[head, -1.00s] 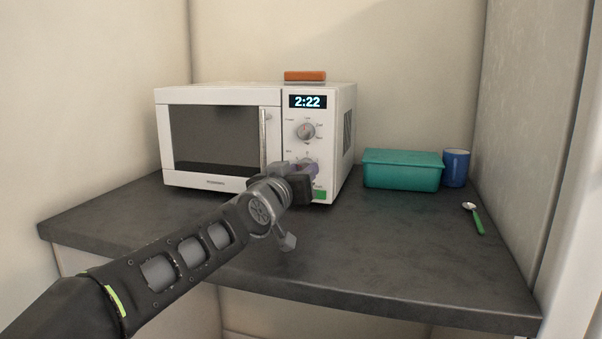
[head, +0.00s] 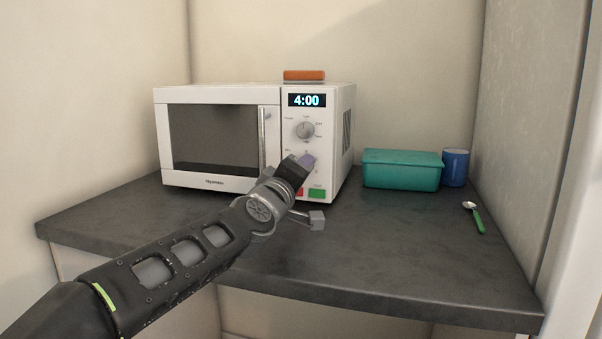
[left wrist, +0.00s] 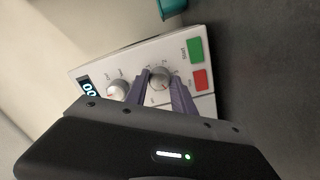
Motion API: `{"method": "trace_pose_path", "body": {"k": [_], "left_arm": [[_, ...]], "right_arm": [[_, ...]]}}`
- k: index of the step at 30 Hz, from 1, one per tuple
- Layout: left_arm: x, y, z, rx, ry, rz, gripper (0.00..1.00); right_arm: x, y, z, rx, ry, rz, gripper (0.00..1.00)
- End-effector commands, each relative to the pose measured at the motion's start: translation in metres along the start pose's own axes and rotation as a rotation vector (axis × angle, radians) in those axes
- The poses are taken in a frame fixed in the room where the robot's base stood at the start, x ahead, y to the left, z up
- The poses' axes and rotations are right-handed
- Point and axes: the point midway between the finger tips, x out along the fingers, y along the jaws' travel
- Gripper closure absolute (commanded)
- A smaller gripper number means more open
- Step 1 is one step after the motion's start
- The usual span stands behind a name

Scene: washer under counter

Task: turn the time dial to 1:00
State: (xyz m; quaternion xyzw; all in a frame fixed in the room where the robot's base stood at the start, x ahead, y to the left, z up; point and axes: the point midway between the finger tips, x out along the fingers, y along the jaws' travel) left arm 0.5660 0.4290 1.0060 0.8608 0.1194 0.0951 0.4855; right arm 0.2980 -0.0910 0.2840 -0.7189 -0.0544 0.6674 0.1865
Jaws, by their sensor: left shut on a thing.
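The white microwave (head: 215,184) stands on the dark counter, and its display (head: 307,100) reads 4:00. The upper dial (head: 305,130) is clear of my gripper; it also shows in the left wrist view (left wrist: 117,90). The lower dial, the time dial (left wrist: 160,76), sits between the purple fingers of my left gripper (left wrist: 164,85) in the left wrist view. My right gripper is in neither view.
A green button (head: 317,193) and a red button (left wrist: 202,79) sit under the time dial. An orange block (head: 304,75) lies on the microwave. A teal box (head: 402,171), blue mug (head: 455,167) and green-handled spoon (head: 474,217) are at right. The front counter is clear.

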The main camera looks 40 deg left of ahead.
Motion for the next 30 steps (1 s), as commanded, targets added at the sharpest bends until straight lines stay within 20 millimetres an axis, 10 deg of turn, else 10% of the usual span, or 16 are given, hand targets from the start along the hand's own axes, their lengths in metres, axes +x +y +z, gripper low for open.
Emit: {"method": "trace_pose_path", "body": {"k": [30], "left_arm": [[0.0, 0.001, 0.002, -0.963, 0.055, 0.002, 1.0]], "right_arm": [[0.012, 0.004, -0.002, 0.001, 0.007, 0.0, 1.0]]}}
